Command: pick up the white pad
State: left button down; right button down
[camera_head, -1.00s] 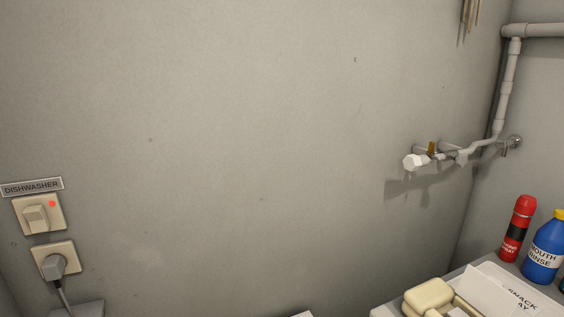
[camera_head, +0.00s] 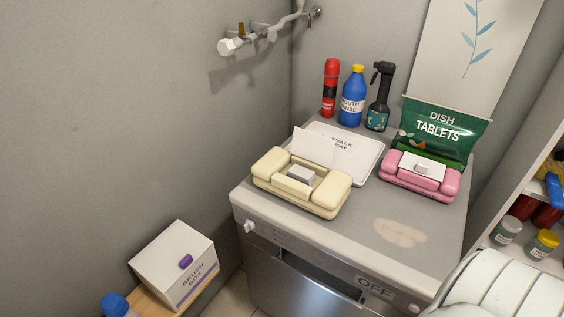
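A small whitish block (camera_head: 302,175), which may be the white pad, sits in the recess of an open cream case (camera_head: 328,196) on the dishwasher top. A white card or lid (camera_head: 314,146) stands up at the back of that case. A pink case (camera_head: 420,182) stands to the right, with a white piece (camera_head: 421,164) and a small pale block on it. I cannot tell for sure which of these is the pad. Neither of my grippers shows in this view.
A snack tray (camera_head: 367,160) lies behind the cream case on the dishwasher (camera_head: 372,225). A red can (camera_head: 330,88), a blue mouth rinse bottle (camera_head: 352,100), a black spray bottle (camera_head: 379,100) and a green dish tablets bag (camera_head: 440,130) stand behind.

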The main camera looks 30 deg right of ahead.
aim_at(298, 174)
jog(key=z, duration=1.55)
